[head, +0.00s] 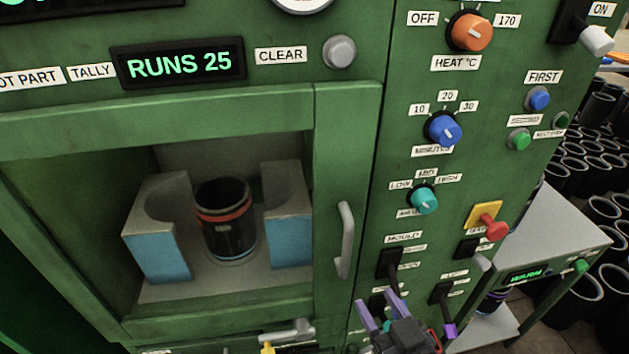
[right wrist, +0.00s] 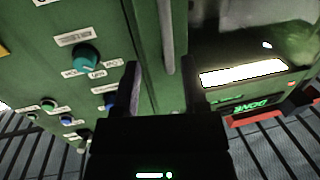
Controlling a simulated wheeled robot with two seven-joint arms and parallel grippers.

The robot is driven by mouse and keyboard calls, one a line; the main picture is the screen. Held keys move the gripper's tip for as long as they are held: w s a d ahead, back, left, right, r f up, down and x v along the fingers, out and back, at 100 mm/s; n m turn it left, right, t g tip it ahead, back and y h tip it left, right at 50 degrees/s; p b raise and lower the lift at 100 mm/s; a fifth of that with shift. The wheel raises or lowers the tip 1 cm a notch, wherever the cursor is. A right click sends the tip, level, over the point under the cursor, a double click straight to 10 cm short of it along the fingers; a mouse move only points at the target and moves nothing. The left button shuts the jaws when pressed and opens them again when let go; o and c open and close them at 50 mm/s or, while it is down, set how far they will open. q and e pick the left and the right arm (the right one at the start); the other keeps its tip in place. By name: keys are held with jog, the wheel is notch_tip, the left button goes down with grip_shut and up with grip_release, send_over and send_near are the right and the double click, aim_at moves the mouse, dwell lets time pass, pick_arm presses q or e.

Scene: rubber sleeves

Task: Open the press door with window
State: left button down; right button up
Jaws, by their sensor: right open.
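The green press door (head: 347,115) with its window fills the left of the head view and looks shut in its frame. Its grey upright handle (head: 345,240) is on the door's right side. Through the window I see a black sleeve with a red band (head: 226,220) standing between two grey and blue mould blocks (head: 157,245). My right gripper (head: 378,304) is open and empty, below and right of the handle, in front of the lower control panel. In the right wrist view a grey bar, likely the handle (right wrist: 166,35), shows beyond the open fingers (right wrist: 162,75). My left gripper is out of view.
The control panel right of the door carries an orange heat knob (head: 470,31), a blue minutes knob (head: 444,129), a teal knob (head: 425,200) and a red button (head: 491,228). A grey side table (head: 560,225) and many black sleeves (head: 590,150) stand at the right.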

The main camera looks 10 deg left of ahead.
aim_at(349, 249)
jog(key=shift+t+y, duration=0.3)
jog(key=shift+y, duration=0.1)
jog(key=w+a+r, duration=0.1)
jog(key=w, duration=0.2)
jog(key=w+a+r, duration=0.1)
jog(key=w+a, duration=0.1)
jog(key=w+a+r+b, duration=0.1)
jog(key=w+a, duration=0.1)
jog(key=w, duration=0.1)
jog(key=shift+w+a, duration=0.2)
jog(key=shift+w, duration=0.1)
grip_shut()
dwell(0.5)
